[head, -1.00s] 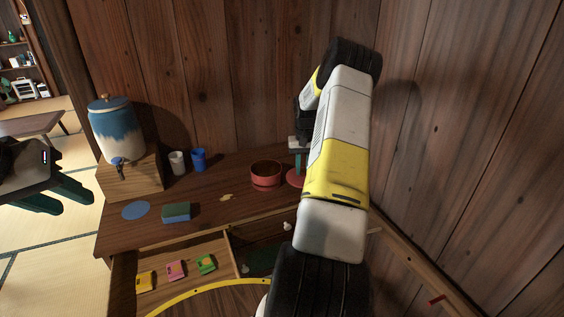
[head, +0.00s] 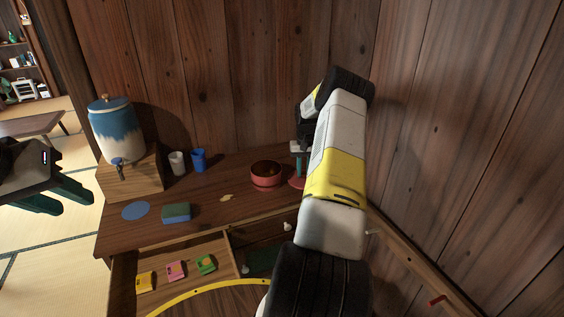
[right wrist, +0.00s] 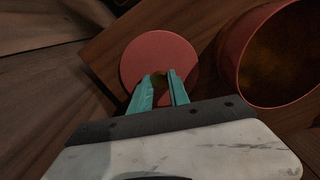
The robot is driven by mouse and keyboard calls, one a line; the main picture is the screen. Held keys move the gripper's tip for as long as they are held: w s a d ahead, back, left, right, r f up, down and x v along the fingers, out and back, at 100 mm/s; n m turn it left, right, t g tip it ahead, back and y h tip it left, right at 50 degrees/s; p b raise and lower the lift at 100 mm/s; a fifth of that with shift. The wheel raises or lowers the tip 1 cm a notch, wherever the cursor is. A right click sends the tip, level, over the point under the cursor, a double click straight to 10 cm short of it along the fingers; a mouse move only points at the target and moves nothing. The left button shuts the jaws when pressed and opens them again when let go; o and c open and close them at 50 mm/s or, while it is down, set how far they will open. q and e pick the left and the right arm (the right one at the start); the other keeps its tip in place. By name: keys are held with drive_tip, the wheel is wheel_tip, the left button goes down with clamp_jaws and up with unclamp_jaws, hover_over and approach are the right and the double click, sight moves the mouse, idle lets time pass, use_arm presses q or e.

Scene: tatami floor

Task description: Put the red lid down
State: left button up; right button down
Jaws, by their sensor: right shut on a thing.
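The red lid (head: 297,184) is a flat round disc at the back right of the wooden counter, right of the red pot (head: 265,175). My right gripper (head: 298,160) is above it, mostly hidden by my arm. In the right wrist view the teal fingers (right wrist: 160,82) are shut on a small brownish knob at the middle of the lid (right wrist: 158,52). The open pot (right wrist: 285,60) stands beside the lid there. The lid is low over the counter; I cannot tell whether it touches. My left gripper (head: 62,200) is open and empty, away from the counter at the left.
A blue-and-white dispenser (head: 113,130) on a wooden stand, a white cup (head: 177,163), a blue cup (head: 198,160), a blue disc (head: 135,211) and a sponge (head: 176,212) occupy the counter's left. An open drawer holds small coloured boxes (head: 176,270). Wooden walls close the back and right.

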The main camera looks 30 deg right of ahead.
sight(303, 172)
drive_tip(key=c, duration=1.3)
unclamp_jaws()
drive_tip(key=shift+f, duration=0.1)
drive_tip(key=shift+o, duration=0.2)
wheel_tip(303, 172, up, 12)
drive_tip(key=s+a+r+n+t, duration=0.2)
drive_tip(key=s+a+r, duration=0.3)
drive_tip(key=a+r, duration=0.55)
drive_tip(key=s+a+r+n+t, duration=0.1)
drive_tip(key=s+a+r, duration=0.3)
drive_tip(key=a+r, duration=0.65)
drive_tip(key=s+a+r+n+t+y, duration=0.1)
drive_tip(key=s+a, duration=0.5)
drive_tip(key=s, duration=0.6)
drive_tip(key=s+a+t+y, duration=0.1)
drive_tip(key=s+a+t, duration=0.1)
drive_tip(key=s+a, duration=0.5)
drive_tip(key=s, duration=0.4)
drive_tip(key=shift+s+r+n, duration=0.4)
